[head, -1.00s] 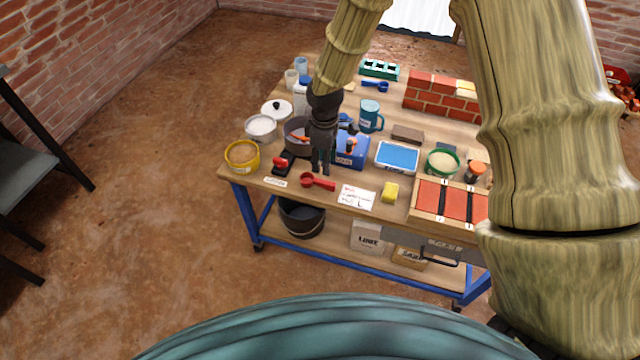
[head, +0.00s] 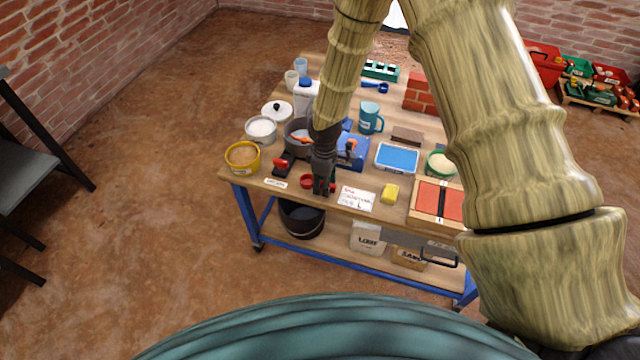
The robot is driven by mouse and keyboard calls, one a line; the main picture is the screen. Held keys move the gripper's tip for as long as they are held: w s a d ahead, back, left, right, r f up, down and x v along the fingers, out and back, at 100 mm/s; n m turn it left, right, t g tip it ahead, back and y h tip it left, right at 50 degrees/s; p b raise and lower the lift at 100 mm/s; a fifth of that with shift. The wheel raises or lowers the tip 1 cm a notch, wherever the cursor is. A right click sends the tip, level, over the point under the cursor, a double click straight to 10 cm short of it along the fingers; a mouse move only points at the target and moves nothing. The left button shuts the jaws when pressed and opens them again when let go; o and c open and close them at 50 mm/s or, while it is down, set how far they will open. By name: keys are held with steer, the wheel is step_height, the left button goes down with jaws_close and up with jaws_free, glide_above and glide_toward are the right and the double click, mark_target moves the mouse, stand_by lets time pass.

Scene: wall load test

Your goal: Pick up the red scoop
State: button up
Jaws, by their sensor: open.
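The red scoop (head: 307,181) lies near the front edge of the wooden workbench top, left of a white note card. Its round bowl shows to the left of my gripper, and most of its handle is hidden behind the fingers. My gripper (head: 323,188) is dark, points down and is open at the scoop's handle. I cannot tell whether the fingers stand around the handle or just above it. The scoop appears to lie flat on the bench.
A red-and-black item (head: 281,166) and a yellow tub (head: 242,157) are left. A blue box (head: 352,152) and grey pot (head: 296,131) stand behind. The bench's front edge (head: 300,195) is close.

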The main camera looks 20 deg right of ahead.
steer(key=shift+f, duration=0.15)
jaws_close()
stand_by(0.4)
steer(key=shift+r, duration=0.75)
step_height(320, 180, up, 2)
steer(key=shift+r, duration=0.1)
steer(key=s+a+b, duration=0.1)
steer(key=s+a, duration=0.2)
steer(key=s, duration=0.4)
steer(key=s+a+r+b, duration=0.1)
steer(key=s+a, duration=0.2)
steer(key=s, duration=0.4)
steer(key=shift+s+a+r, duration=0.2)
steer(key=shift+s+a, duration=0.05)
steer(key=shift+s, duration=0.1)
